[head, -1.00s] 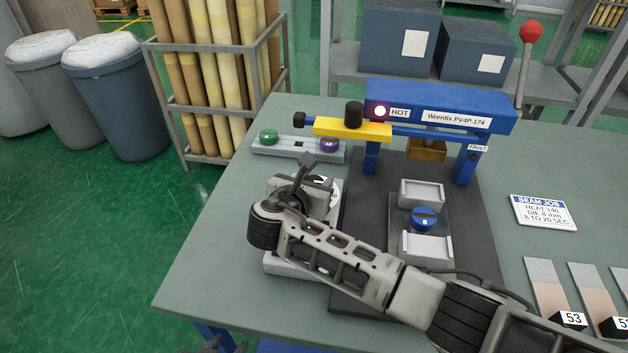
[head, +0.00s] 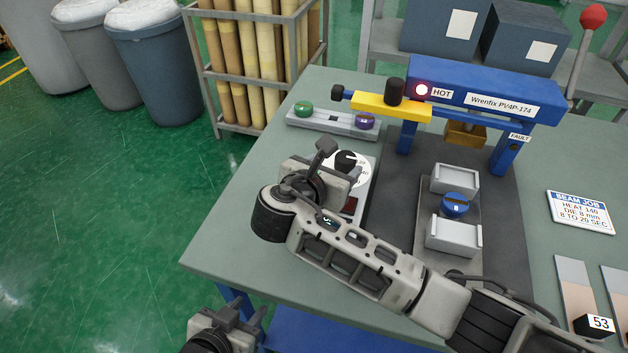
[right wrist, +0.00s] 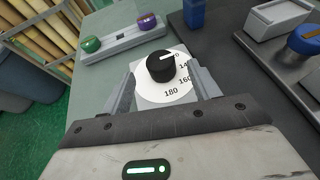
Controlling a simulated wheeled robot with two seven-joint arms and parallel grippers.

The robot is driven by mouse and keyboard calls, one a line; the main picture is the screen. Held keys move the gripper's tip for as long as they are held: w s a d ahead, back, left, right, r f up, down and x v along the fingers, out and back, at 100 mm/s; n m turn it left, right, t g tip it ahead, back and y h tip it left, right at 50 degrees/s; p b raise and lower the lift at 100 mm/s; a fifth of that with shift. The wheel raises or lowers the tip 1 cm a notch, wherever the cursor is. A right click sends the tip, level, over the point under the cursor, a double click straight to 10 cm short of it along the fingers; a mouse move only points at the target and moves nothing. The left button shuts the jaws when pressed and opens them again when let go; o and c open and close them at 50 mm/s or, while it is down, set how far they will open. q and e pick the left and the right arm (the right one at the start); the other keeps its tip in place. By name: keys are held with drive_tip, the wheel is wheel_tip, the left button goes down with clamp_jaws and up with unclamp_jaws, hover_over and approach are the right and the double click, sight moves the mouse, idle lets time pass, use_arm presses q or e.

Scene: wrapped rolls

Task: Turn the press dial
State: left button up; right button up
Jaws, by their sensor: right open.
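The press dial has a black knob (head: 345,161) on a white round face (head: 361,173), left of the press. In the right wrist view the knob (right wrist: 161,66) has a white line pointing right, towards a partly hidden number; 140, 160 and 180 follow round the face. My right gripper (right wrist: 162,72) is open and empty. Its fingertips are on either side of the knob in that view; I see no contact. In the head view my right gripper (head: 335,162) covers part of the dial. My left gripper (head: 236,318) is low at the left, beside the table; its jaws are unclear.
The blue press (head: 485,95) has a lit HOT lamp (head: 422,90) and a yellow bar (head: 392,106). A grey strip (head: 335,121) with green and purple knobs lies behind the dial. A blue knob (head: 455,204) sits between grey blocks. A job card (head: 580,212) lies right.

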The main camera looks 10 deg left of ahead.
drive_tip(key=v, duration=0.9)
drive_tip(key=shift+s+a+r, duration=0.15)
drive_tip(key=shift+s+a, duration=0.05)
drive_tip(key=shift+s, duration=0.1)
